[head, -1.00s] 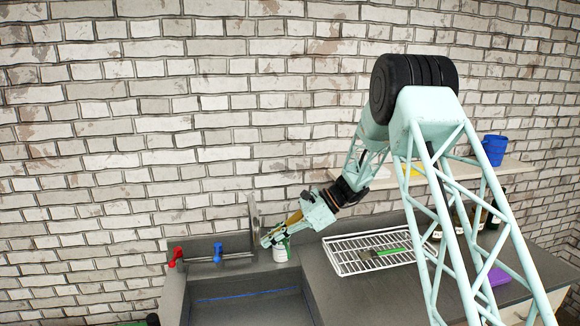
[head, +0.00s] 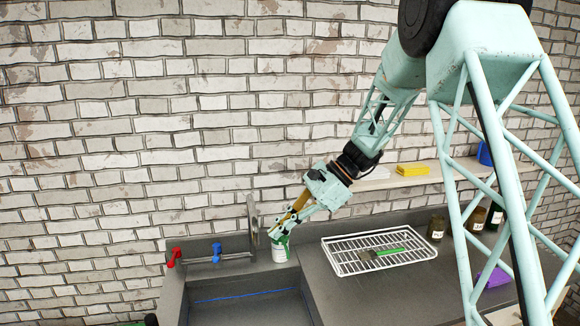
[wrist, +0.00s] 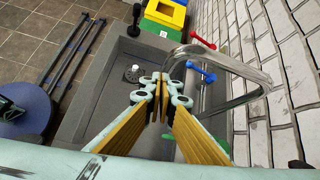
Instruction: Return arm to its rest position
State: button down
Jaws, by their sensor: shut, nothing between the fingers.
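My gripper (head: 274,236) is at the back of the sink area, its fingers pointing down and to the left. Its fingers are closed together with nothing between them, and their tips (wrist: 163,88) meet in the wrist view. In the head view the fingertips overlap the top of a white and green can (head: 280,254) on the sink's back corner. I cannot tell whether they touch it. My arm reaches down to it from the upper right.
The metal faucet (head: 252,222) stands close to the left of my gripper, with red (head: 175,254) and blue (head: 217,250) taps. A wire rack (head: 345,262) holding a green-handled brush (head: 385,251), jars (head: 437,229) and a purple item (head: 493,278) are on the counter. A shelf (head: 375,181) runs behind my arm.

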jog(key=s+d+r+n+t+h, duration=0.1)
jog(key=s+d+r+n, duration=0.1)
jog(key=s+d+r, duration=0.45)
jog(key=s+d+r+n+h+b, duration=0.1)
jog(key=s+r+n+h, duration=0.15)
jog(key=s, duration=0.65)
jog(key=s+d+r+n+t+h, duration=0.1)
jog(key=s+d+r+n, duration=0.1)
jog(key=s+d+r, duration=0.45)
jog(key=s+d+f+n+t+h, duration=0.1)
jog(key=s+d, duration=0.4)
jog(key=s, duration=0.8)
jog(key=s+d+n+t+h+b, duration=0.1)
jog(key=s+d+n, duration=0.4)
jog(key=s, duration=0.9)
jog(key=n+t+h, duration=0.1)
jog(key=h, duration=0.1)
jog(key=shift+d+f+h, duration=0.3)
jog(key=shift+f+h, duration=0.05)
jog(key=shift+f, duration=0.05)
